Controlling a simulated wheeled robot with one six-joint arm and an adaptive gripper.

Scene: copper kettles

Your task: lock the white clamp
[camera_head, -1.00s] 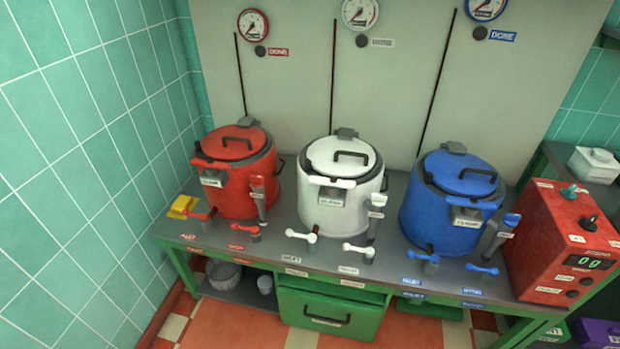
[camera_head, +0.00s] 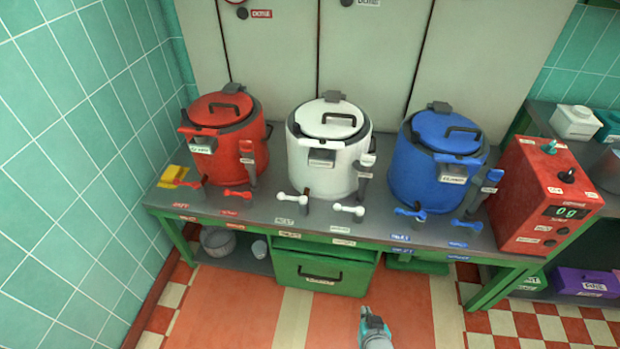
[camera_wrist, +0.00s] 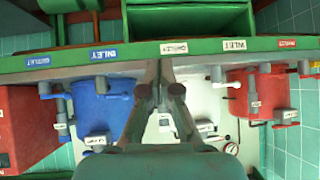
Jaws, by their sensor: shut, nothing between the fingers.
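The white kettle (camera_head: 325,170) stands in the middle of the bench with its lid down. Its clamp (camera_head: 322,156) is a small block with a label at the lid's front edge; I cannot tell its exact position. My gripper (camera_head: 364,312) is low in front of the bench, right of the drawer, well apart from the kettle. In the wrist view, which is upside down, my gripper (camera_wrist: 161,68) has its fingers together and empty. The white kettle (camera_wrist: 200,100) is behind them, partly hidden.
A red kettle (camera_head: 225,150) and a blue kettle (camera_head: 430,165) flank the white one. Two white taps (camera_head: 290,198) stick out at the front, above the green drawer (camera_head: 320,272). A red control box (camera_head: 545,195) stands at right. The floor in front is clear.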

